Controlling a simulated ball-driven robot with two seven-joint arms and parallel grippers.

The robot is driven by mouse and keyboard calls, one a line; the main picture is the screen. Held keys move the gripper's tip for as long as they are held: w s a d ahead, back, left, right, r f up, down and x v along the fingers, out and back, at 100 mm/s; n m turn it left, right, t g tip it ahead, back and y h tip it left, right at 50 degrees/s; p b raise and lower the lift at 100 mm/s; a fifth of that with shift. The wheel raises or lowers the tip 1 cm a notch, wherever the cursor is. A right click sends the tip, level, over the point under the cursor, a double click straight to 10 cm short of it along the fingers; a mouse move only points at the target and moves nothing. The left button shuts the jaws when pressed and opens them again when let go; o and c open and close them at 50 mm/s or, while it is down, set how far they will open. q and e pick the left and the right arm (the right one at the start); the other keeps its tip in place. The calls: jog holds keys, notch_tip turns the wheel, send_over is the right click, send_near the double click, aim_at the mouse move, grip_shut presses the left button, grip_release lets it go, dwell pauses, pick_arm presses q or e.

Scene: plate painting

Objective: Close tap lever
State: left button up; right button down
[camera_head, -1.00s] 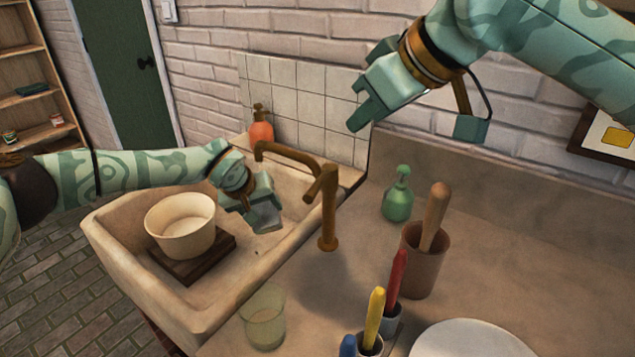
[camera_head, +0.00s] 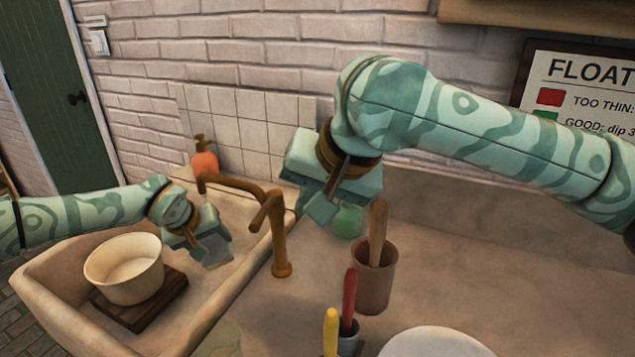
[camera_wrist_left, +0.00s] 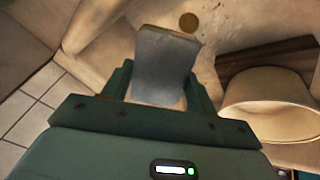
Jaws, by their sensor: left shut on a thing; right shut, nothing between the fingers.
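The brown tap (camera_head: 281,245) stands on the counter at the sink's right edge, its spout reaching left over the basin. Its short lever (camera_head: 264,213) slants down to the left from the tap's top. My right gripper (camera_head: 316,212) is shut and empty, just right of the tap and apart from it. My left gripper (camera_head: 208,250) is over the sink below the spout, shut on a grey flat-sided thing (camera_wrist_left: 163,65), which also shows in the head view (camera_head: 217,252). No water stream is visible.
A cream bowl (camera_head: 124,268) sits on a dark wooden block (camera_head: 140,309) in the sink (camera_head: 60,300). An orange soap bottle (camera_head: 204,161) stands behind. A green bottle (camera_head: 347,222), partly hidden, and a brown cup (camera_head: 373,280) stand near my right gripper. A white plate (camera_head: 436,343) is in front.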

aim_at(257, 222)
jog(key=w+a+f, duration=0.1)
jog(key=a+f, duration=0.2)
jog(key=a, duration=0.2)
jog(key=shift+w+a+f, duration=0.15)
jog(key=shift+w+f, duration=0.15)
jog(key=shift+s+a, duration=0.2)
jog(key=shift+a, duration=1.3)
jog(key=shift+d, duration=0.1)
